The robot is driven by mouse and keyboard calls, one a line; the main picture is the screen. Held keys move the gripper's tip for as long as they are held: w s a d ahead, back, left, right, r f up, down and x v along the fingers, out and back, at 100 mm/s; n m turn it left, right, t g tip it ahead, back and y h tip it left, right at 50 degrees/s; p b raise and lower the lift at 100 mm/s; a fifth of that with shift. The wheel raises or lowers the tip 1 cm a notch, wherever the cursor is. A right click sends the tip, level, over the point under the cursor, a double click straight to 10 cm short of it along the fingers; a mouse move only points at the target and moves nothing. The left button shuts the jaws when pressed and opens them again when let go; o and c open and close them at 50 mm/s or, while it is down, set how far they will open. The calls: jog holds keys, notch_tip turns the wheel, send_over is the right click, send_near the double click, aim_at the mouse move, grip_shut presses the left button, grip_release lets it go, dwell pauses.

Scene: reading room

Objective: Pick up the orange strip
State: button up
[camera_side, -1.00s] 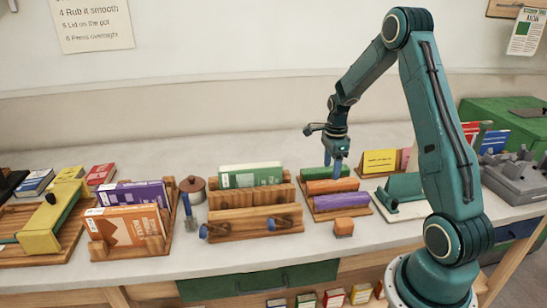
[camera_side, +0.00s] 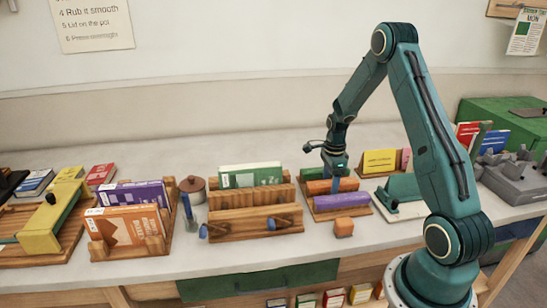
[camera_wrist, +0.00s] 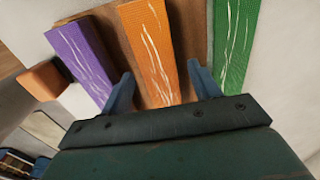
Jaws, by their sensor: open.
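The orange strip (camera_side: 319,187) lies on a wooden rack between a green strip and a purple strip. My gripper (camera_side: 334,181) is low over the rack at the orange strip in the side view. In the wrist view, the orange strip (camera_wrist: 152,52) runs between the two blue fingers of my gripper (camera_wrist: 164,92), one finger on each side. The fingers are open and apart from the strip's sides. The strip's near end is hidden behind the gripper body.
The purple strip (camera_wrist: 78,60) and the green strip (camera_wrist: 236,40) flank the orange one closely. A small orange block (camera_side: 343,228) sits in front of the rack. A wooden press (camera_side: 245,222) with a green book stands left; a yellow card (camera_side: 380,162) stands right.

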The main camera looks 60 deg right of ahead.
aim_at(330, 182)
dwell(0.4)
jog(key=c, duration=1.1)
jog(key=shift+o, duration=0.2)
jog(key=shift+r, duration=0.1)
notch_tip(330, 182, up, 20)
dwell(0.4)
jog(key=w+a+r, duration=0.2)
jog(key=w+a, duration=1.7)
jog(key=shift+r, duration=0.2)
